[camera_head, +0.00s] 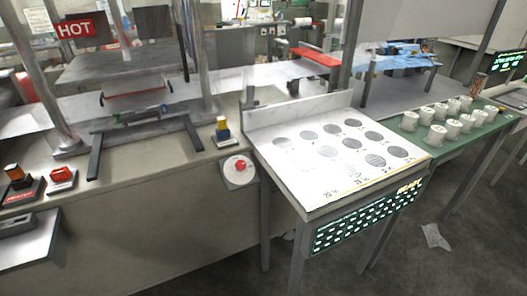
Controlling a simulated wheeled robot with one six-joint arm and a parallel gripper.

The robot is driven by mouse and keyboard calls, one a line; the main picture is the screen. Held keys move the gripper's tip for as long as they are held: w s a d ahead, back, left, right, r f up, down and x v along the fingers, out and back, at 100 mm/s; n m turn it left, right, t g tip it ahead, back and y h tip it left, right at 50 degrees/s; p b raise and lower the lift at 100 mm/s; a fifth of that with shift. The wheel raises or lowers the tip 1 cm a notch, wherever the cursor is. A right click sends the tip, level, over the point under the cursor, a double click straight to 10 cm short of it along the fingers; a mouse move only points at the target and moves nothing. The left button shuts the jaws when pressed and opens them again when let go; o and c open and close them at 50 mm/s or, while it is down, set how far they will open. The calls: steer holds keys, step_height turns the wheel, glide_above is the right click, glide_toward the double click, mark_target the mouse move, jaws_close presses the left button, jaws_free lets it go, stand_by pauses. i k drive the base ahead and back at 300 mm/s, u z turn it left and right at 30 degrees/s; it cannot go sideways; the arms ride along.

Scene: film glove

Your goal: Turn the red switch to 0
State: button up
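The red switch (240,165) is a small red knob on a pale square plate (239,181). The plate is on the front of the beige bench, near its right end, just left of the white table. The knob looks tilted, but its markings are too small to read, so I cannot tell its setting. My gripper is not in view.
A yellow and dark button box (222,130) stands on the bench above the switch. A press frame with a HOT sign (75,28) is at the upper left. A white table (300,180) with grey discs stands right of the switch. White cups stand on a green table (408,133). Floor is open in front.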

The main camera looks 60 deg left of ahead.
mark_target(240, 166)
steer(key=u, duration=0.3)
steer(key=i, duration=0.85)
steer(key=u, duration=1.35)
steer(key=i, duration=0.65)
steer(key=u, duration=0.7)
